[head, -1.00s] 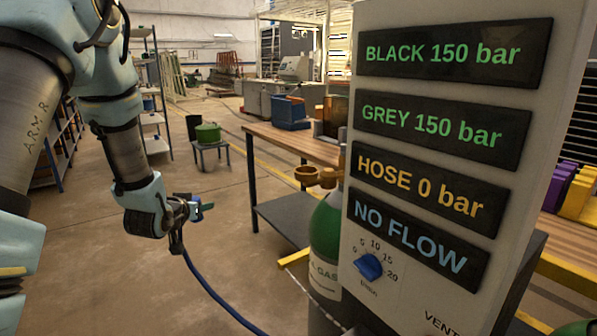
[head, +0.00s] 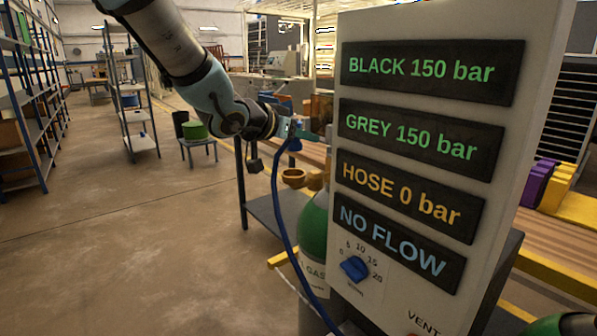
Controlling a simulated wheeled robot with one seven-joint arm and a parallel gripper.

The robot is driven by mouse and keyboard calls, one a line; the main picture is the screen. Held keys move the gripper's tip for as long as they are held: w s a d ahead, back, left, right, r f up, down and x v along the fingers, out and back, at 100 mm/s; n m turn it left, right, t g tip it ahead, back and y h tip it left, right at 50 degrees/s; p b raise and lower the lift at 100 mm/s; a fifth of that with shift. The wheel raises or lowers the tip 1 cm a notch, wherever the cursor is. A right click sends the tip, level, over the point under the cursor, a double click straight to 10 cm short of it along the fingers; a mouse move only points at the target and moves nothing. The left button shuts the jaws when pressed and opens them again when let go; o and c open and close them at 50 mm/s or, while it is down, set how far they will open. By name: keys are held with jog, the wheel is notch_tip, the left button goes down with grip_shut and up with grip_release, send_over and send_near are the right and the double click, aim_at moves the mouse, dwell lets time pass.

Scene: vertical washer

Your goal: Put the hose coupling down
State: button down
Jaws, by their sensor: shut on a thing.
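My gripper (head: 302,134) is in the upper middle of the head view, left of the panel and in front of the workbench. It is shut on the hose coupling (head: 295,146), a small blue piece at the fingers. A dark blue hose (head: 279,205) hangs from it and runs down past the green gas cylinder to the bottom of the view. The coupling is in the air above a brown round cup-like holder (head: 294,178) beside the cylinder. The fingers partly hide it, and its exact tilt is too small to tell.
A grey panel (head: 418,25) with readouts and a blue knob (head: 355,268) stands close at the right. A green cylinder (head: 313,235) is at its left edge. A wooden workbench (head: 315,155) is behind. The floor at left is open.

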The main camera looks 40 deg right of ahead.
notch_tip(320, 180, down, 7)
jog(key=shift+c, duration=2.3)
grip_release()
jog(key=shift+r, duration=0.1)
